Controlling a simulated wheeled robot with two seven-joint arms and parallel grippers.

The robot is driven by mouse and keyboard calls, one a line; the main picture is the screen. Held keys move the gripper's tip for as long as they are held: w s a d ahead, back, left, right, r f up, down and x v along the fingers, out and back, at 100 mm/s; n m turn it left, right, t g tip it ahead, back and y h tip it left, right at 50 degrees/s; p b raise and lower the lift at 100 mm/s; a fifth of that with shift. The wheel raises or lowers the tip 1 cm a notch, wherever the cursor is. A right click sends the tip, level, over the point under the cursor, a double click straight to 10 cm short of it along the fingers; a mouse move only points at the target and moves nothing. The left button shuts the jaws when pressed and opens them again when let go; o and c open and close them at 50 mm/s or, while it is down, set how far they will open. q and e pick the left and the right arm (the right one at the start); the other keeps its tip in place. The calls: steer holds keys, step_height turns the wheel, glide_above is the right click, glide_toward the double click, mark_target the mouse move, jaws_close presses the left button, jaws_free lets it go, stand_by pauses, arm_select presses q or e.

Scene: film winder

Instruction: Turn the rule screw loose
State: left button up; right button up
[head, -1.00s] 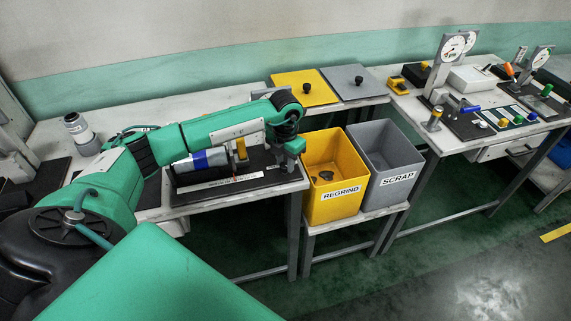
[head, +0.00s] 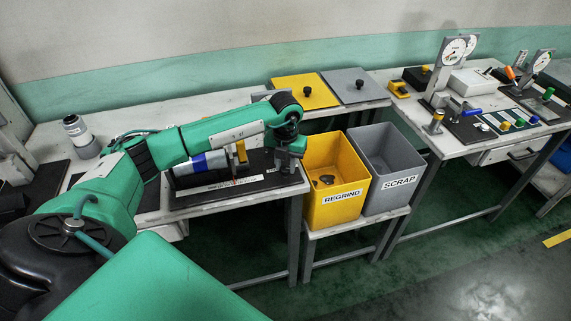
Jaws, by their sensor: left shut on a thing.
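My left gripper (head: 287,167) points down at the right end of the black base board (head: 225,192) on the left bench. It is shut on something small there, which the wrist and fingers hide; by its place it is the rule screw. A pale rule strip (head: 236,183) lies along the front of the board. A grey roll with a blue band (head: 198,162) and a yellow upright piece (head: 241,152) stand behind the strip, partly covered by my left arm. My right gripper is not in view.
A yellow REGRIND bin (head: 336,195) and a grey SCRAP bin (head: 393,184) stand just right of the bench. Yellow (head: 302,92) and grey (head: 352,84) panels lie behind. A grey-white canister (head: 79,135) stands at far left. A right bench (head: 480,145) holds gauges.

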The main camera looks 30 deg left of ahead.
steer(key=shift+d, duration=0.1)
arm_select(q)
steer(key=o, duration=1)
steer(key=shift+c, duration=0.2)
steer(key=shift+r, duration=0.1)
step_height(320, 180, up, 8)
steer(key=shift+w+f+b, duration=0.1)
steer(key=shift+f+b, duration=0.05)
steer(key=shift+b, duration=0.75)
step_height(320, 180, up, 5)
glide_above(286, 167)
steer(key=shift+r+b, duration=0.4)
steer(key=shift+r, duration=0.1)
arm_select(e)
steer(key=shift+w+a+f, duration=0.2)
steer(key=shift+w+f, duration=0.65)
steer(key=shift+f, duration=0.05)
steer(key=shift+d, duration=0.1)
